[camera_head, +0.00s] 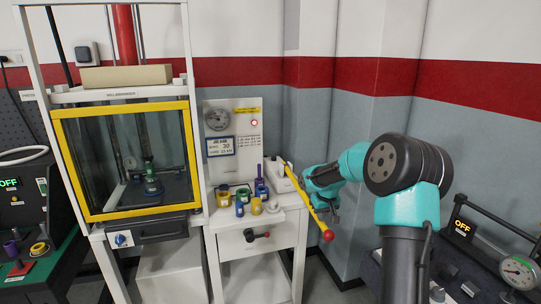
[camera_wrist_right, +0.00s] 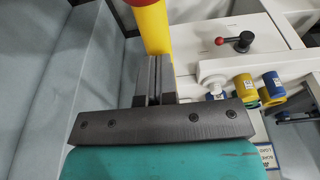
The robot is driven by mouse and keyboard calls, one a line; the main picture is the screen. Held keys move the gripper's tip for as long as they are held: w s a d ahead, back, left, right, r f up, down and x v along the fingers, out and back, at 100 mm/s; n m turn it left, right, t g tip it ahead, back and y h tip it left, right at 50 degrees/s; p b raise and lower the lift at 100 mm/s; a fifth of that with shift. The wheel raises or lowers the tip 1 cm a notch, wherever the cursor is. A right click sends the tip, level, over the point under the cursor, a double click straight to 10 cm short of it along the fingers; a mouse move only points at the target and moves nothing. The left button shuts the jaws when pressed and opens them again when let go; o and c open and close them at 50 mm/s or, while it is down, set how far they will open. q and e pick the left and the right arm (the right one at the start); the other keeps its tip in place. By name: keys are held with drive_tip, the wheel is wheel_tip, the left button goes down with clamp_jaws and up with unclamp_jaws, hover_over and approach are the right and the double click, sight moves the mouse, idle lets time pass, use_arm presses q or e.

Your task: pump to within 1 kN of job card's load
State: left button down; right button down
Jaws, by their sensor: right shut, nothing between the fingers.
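The yellow pump lever (camera_head: 306,201) slopes down to the right from the white pump body (camera_head: 283,177) and ends in a red knob (camera_head: 328,235). My right gripper (camera_head: 333,211) is beside the lever on its right side. In the right wrist view the gripper (camera_wrist_right: 155,62) is shut and empty, with the lever (camera_wrist_right: 156,28) just past its fingertips; I cannot tell whether they touch. The job card (camera_head: 220,146) on the white panel shows a large 30; its smaller text is too small to read. The round gauge (camera_head: 217,119) is above it, its needle unreadable. My left gripper is out of view.
The press (camera_head: 122,107) has a yellow-framed clear guard, shut over its work space. Several coloured rings and cylinders, one a yellow ring (camera_head: 256,206), stand on the white bench (camera_head: 257,222). A console (camera_head: 464,227) reading OFF is at the right.

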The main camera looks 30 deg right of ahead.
drive_tip(key=shift+f, duration=0.2)
drive_tip(key=w+d+v, duration=0.1)
drive_tip(key=w+v, duration=0.1)
drive_tip(key=v, duration=1.1)
drive_tip(key=shift+w+r, duration=0.3)
drive_tip(key=shift+w, duration=0.2)
drive_tip(key=shift+s+a+f+x, duration=0.15)
drive_tip(key=shift+s+x, duration=0.35)
drive_tip(key=shift+x, duration=1.7)
drive_tip(key=shift+s+a+f+x, duration=0.15)
drive_tip(key=shift+s+x, duration=0.35)
drive_tip(key=shift+x, duration=1.7)
drive_tip(key=shift+s+a+f+x, duration=0.15)
drive_tip(key=shift+s+x, duration=0.35)
drive_tip(key=shift+x, duration=1.65)
drive_tip(key=shift+r, duration=0.1)
